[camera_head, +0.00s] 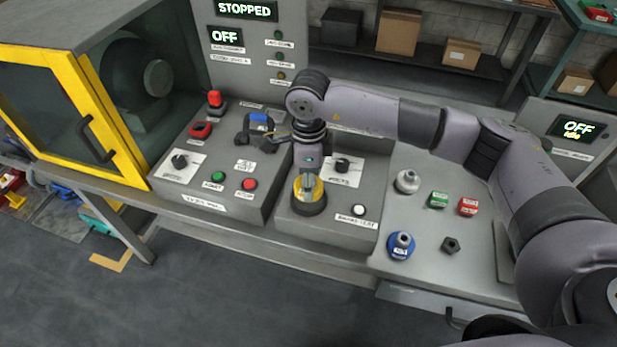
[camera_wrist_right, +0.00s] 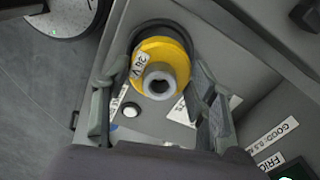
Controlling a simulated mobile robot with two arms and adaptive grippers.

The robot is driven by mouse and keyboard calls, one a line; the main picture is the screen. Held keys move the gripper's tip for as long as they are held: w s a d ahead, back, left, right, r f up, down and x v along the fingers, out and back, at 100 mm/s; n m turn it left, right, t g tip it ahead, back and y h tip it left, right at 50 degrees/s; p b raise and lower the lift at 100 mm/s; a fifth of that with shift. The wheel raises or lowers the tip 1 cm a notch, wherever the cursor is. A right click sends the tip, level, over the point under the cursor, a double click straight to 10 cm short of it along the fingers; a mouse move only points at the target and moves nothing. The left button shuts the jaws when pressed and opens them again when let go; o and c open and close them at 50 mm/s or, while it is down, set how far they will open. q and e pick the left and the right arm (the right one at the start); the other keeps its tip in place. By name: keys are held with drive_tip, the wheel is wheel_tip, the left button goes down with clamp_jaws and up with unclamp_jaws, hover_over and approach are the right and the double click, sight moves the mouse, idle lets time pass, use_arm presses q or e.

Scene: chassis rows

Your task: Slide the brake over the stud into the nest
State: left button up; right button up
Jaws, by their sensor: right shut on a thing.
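The stud is hidden, and I cannot tell how deep the brake sits. My left gripper is not in view.
A white button (camera_head: 359,210) and a dark knob (camera_head: 342,165) are on the same console. To the right are a white part (camera_head: 407,181), a blue part (camera_head: 401,246), green (camera_head: 438,200) and red (camera_head: 468,207) blocks and a black nut (camera_head: 451,245).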

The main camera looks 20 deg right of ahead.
drive_tip(key=shift+f+b, duration=1.6)
drive_tip(key=shift+f, duration=0.1)
drive_tip(key=shift+f, duration=0.2)
drive_tip(key=o, duration=1.7)
wheel_tip(320, 180, up, 12)
